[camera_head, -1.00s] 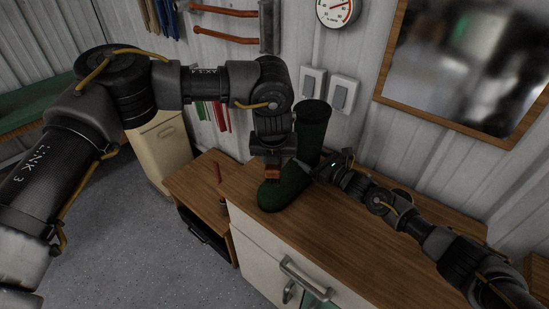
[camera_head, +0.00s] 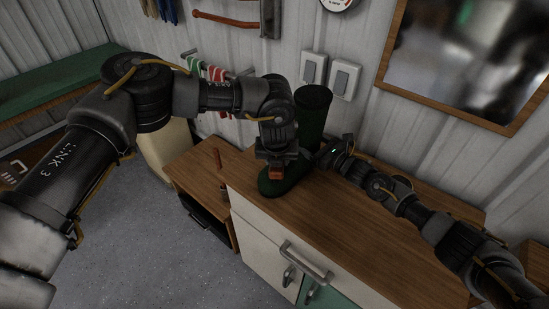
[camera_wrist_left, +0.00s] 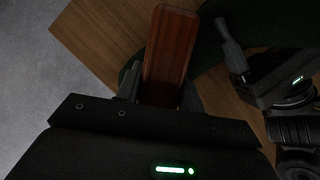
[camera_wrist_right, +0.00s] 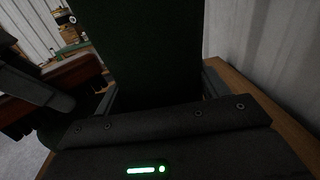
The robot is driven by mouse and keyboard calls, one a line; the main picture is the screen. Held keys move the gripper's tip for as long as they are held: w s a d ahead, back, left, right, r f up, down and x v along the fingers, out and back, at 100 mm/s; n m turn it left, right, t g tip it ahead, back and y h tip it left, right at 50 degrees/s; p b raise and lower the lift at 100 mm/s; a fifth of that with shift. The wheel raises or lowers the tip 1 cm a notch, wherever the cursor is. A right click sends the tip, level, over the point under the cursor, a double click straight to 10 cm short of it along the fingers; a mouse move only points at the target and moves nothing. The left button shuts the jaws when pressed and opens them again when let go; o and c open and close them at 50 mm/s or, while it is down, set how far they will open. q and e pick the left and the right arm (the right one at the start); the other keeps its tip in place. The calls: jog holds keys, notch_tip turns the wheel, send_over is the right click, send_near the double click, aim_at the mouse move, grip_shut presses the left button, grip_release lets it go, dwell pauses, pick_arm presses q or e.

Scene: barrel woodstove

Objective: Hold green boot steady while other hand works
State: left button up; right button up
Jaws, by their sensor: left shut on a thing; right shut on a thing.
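The dark green boot (camera_head: 312,112) stands upright on the wooden cabinet top, its toe (camera_head: 270,187) pointing toward the front left. My right gripper (camera_head: 328,155) is shut on the boot's shaft from the right; the green shaft (camera_wrist_right: 150,50) fills the middle of the right wrist view. My left gripper (camera_head: 276,165) is shut on a reddish-brown wooden brush (camera_wrist_left: 170,55), which hangs over the boot's foot. The brush also shows at the left of the right wrist view (camera_wrist_right: 70,80). I cannot tell whether it touches the boot.
The wooden cabinet top (camera_head: 380,240) is clear in front of my right arm. A lower wooden side table (camera_head: 195,170) stands to the left with a small upright reddish thing on it. Wall switches (camera_head: 345,80) and a framed mirror (camera_head: 470,60) are behind.

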pick_arm(q)
jog(key=shift+w+d+f, duration=0.35)
jog(key=shift+w+d+r, duration=0.1)
jog(key=shift+w+d, duration=0.35)
jog(key=shift+w, duration=0.05)
jog(key=shift+f, duration=0.25)
jog(key=shift+s+a+r, duration=0.2)
jog(key=shift+s+a, duration=1)
jog(key=shift+s, duration=0.1)
jog(key=shift+r, duration=3.95)
jog(key=shift+f, duration=0.1)
